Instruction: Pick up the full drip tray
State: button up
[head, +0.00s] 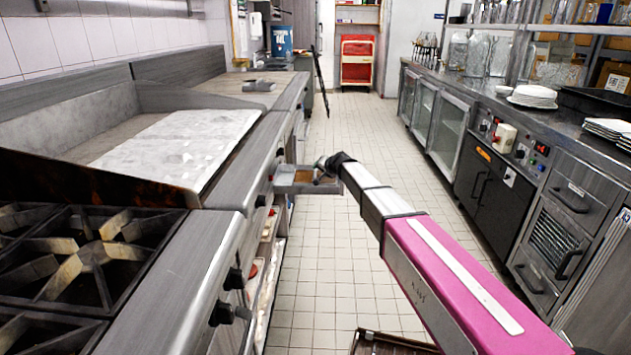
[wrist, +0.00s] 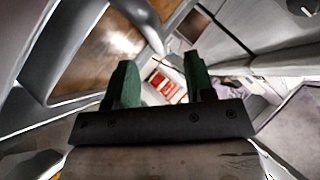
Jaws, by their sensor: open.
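The drip tray (head: 292,188) is a shallow metal tray jutting from the front of the griddle in the head view, with brown contents inside. In the wrist view the tray's brown, shiny contents (wrist: 95,52) fill the upper left, with a curved grey bar along their right side. My gripper (head: 322,168) is at the tray's right end in the head view. In the wrist view its two green fingers (wrist: 161,78) are apart with nothing held between them. The fingertips' exact contact with the tray cannot be told.
The griddle (head: 180,140) and a burner range (head: 90,255) line the left. A steel counter (head: 540,115) with plates and appliances runs along the right. The tiled aisle floor (head: 320,260) between is largely clear. A red cart (head: 356,62) stands at the far end.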

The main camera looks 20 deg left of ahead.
aim_at(315, 172)
jog(key=x, duration=0.5)
jog(key=shift+w+a+f, duration=0.1)
jog(key=shift+a+f, duration=0.05)
jog(key=shift+f, duration=0.15)
grip_shut()
